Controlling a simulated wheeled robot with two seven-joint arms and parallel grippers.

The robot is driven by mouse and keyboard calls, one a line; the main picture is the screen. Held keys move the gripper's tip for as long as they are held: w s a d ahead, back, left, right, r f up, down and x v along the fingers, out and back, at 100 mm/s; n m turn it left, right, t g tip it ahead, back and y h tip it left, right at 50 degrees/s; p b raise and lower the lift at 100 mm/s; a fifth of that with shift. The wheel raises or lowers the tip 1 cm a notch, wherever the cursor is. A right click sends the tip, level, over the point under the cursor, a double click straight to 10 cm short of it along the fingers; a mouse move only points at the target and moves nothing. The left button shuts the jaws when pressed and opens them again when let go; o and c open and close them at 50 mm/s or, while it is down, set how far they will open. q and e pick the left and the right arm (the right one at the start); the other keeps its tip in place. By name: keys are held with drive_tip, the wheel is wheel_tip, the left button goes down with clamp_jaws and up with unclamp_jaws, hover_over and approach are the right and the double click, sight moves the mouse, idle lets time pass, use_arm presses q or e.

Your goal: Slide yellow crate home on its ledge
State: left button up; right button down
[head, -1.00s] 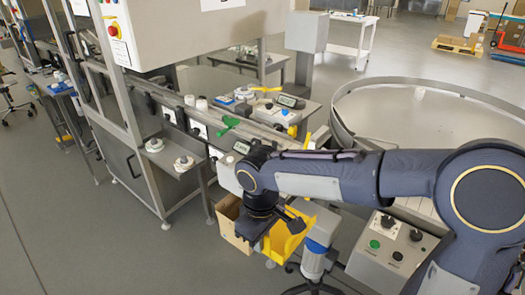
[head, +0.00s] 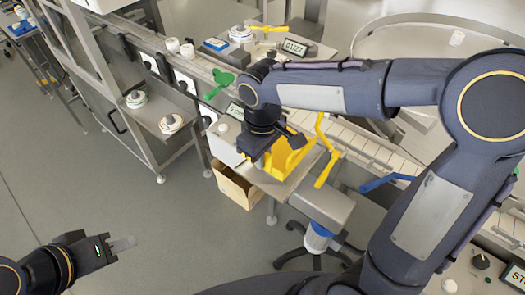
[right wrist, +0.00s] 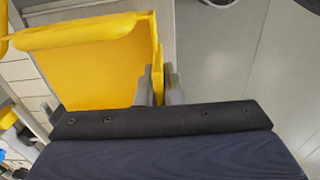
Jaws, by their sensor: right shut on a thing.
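The yellow crate (head: 293,156) is at the edge of a grey ledge (head: 278,187) beside the conveyor. The arm hides part of it, and I cannot tell whether its base rests fully on the ledge. My right gripper (head: 262,160) is at the crate's left side. In the right wrist view the fingers (right wrist: 158,90) are shut on one wall of the crate (right wrist: 95,65), with one finger on each side of it.
An open cardboard box (head: 235,187) is below the ledge. Yellow levers (head: 324,150) and a blue handle (head: 385,182) stand right of the crate. A stool (head: 318,240) is below. A side shelf (head: 165,128) with white round parts is to the left. Floor at lower left is clear.

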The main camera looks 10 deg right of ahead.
drive_tip(key=shift+f+b, duration=1.55)
drive_tip(key=shift+f, duration=0.4)
drive_tip(key=c, duration=1.5)
unclamp_jaws()
drive_tip(key=shift+r, duration=3.95)
drive_tip(key=shift+s, duration=0.1)
